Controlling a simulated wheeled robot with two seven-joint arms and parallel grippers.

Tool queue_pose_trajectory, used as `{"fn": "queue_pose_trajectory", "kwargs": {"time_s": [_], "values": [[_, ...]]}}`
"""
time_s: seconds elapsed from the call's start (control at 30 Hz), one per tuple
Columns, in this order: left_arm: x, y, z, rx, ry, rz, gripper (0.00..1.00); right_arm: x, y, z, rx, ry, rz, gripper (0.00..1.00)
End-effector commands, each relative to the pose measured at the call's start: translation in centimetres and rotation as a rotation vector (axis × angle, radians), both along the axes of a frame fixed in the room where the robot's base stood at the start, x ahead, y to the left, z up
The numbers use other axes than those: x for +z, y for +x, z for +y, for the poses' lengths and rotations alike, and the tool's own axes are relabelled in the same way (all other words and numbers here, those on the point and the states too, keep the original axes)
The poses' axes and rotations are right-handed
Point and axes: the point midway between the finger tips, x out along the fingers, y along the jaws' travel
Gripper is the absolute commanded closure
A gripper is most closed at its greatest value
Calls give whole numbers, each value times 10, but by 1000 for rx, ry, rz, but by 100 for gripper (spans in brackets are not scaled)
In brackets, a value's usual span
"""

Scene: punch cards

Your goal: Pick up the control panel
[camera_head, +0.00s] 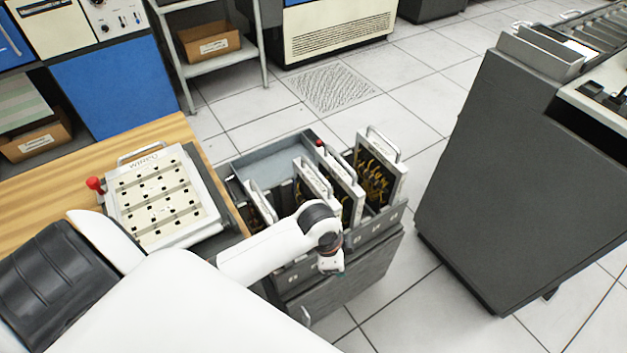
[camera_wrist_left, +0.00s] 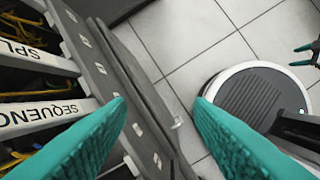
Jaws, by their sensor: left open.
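Several control panels with pale frames, top handles and yellow wiring stand upright in an open grey cart, such as the panel at the right end (camera_head: 378,170). In the left wrist view a panel labelled SEQUENCE (camera_wrist_left: 45,115) shows its edge, with one labelled SPL… (camera_wrist_left: 30,52) beyond it. My left gripper (camera_head: 332,265) is at the cart's front side; its green fingers (camera_wrist_left: 160,104) are apart with nothing between them. My right gripper (camera_wrist_left: 305,55) shows at the right edge of the wrist view, its fingers apart.
A plugboard panel (camera_head: 162,195) with a red knob lies on the wooden desk (camera_head: 165,130). The grey cart (camera_head: 345,283) has a front wall beside my left gripper. A large dark machine (camera_head: 510,180) stands at the right. Tiled floor is clear behind the cart.

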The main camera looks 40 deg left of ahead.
Motion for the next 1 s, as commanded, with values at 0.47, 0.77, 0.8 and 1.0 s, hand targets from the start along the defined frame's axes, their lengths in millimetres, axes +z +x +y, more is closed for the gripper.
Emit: {"fn": "queue_pose_trajectory", "kwargs": {"time_s": [0.47,0.77,0.8,1.0], "values": [[110,97,84,-760,246,59,53,-7,-1,0,1,0,3,53],[176,124,149,-964,277,112,53,-8,-1,1,2,1,3,53],[178,125,152,-972,277,116,53,-8,-1,1,2,1,2,53],[152,124,154,-985,272,121,53,-6,-1,2,2,2,3,53]]}}
